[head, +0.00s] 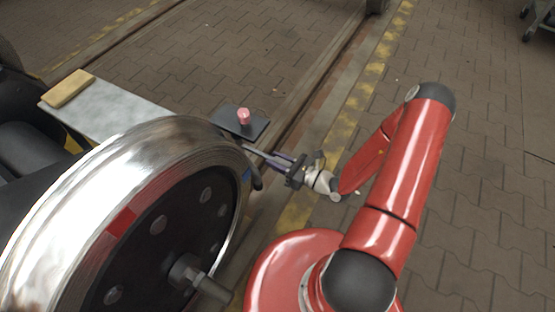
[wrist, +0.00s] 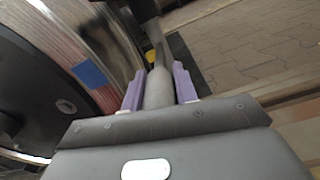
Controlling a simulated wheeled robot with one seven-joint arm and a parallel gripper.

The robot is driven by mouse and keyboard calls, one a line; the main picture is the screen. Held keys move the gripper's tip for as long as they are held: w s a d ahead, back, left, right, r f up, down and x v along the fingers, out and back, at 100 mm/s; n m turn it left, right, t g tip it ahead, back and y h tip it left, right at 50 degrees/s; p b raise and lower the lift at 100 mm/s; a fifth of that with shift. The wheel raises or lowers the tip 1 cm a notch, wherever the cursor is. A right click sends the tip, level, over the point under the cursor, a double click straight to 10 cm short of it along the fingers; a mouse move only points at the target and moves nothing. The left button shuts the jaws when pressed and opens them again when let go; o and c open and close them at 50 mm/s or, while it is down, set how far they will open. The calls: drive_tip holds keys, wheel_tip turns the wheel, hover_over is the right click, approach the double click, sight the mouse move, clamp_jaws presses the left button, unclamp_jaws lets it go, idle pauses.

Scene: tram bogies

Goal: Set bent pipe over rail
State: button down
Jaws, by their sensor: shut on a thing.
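My gripper (head: 278,158) is beside the right edge of the big steel wheel, above the floor. In the wrist view its two purple fingers (wrist: 158,88) are shut on a grey pipe (wrist: 158,92), which runs away from the palm and narrows towards the wheel side. The pipe's far part is hard to make out, so I cannot tell its bend. In the head view a thin grey length of the pipe (head: 255,151) shows left of the fingers. A floor rail (head: 318,82) runs behind, from the upper right down towards the wheel.
The shiny wheel (head: 150,165) with a red mark and blue patch fills the left, close to my gripper. A dark plate (head: 228,122) carries a pink knob (head: 243,116). A grey slab (head: 110,105) bears a wooden block (head: 69,88).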

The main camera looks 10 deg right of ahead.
drive_tip(key=c, duration=1.1)
unclamp_jaws()
drive_tip(key=v, duration=0.8)
